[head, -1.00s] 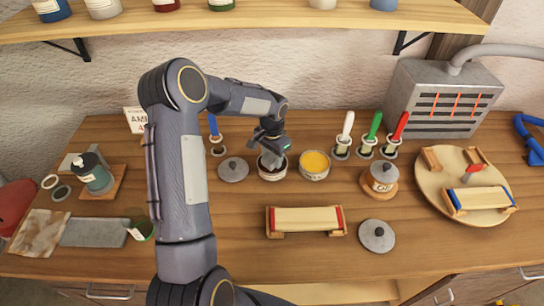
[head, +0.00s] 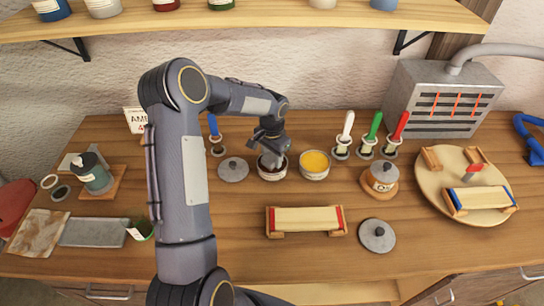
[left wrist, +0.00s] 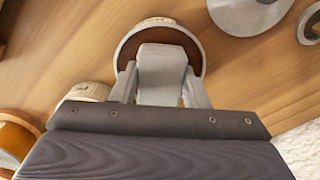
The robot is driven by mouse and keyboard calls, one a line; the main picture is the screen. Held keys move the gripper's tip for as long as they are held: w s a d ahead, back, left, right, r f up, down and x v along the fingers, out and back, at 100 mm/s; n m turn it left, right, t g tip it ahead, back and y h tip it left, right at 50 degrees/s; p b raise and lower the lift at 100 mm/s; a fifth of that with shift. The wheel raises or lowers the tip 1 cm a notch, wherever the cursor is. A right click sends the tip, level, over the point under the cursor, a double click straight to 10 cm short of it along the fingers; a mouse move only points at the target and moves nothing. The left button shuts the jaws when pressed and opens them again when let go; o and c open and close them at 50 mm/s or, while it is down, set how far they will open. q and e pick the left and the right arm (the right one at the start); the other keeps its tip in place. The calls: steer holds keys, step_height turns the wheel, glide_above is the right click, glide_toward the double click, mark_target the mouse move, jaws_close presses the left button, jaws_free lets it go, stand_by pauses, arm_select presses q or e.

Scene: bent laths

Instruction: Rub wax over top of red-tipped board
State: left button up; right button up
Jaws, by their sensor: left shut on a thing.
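The red-tipped board (head: 306,219) is a pale lath with red ends, lying across wooden supports at the front middle of the bench. My left gripper (head: 270,152) is shut on a pale grey block-shaped pad, which shows between the fingers in the left wrist view (left wrist: 163,70). The pad is over or in an open tin with dark brown contents (head: 273,174); I cannot tell whether it touches them. An open tin of yellow wax-like paste (head: 315,162) stands just right of it. My right gripper is not in view.
A grey lid (head: 233,170) lies left of the tins, another (head: 377,236) right of the board. A lidded pot (head: 383,178) and several colour-handled brushes stand to the right. A round board (head: 435,190) holds a blue-tipped lath (head: 482,196). The bench between tins and red-tipped board is clear.

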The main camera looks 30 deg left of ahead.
mark_target(272, 156)
arm_select(q)
steer(key=shift+s, duration=0.1)
steer(key=shift+r+p, duration=2)
steer(key=shift+r, duration=1.5)
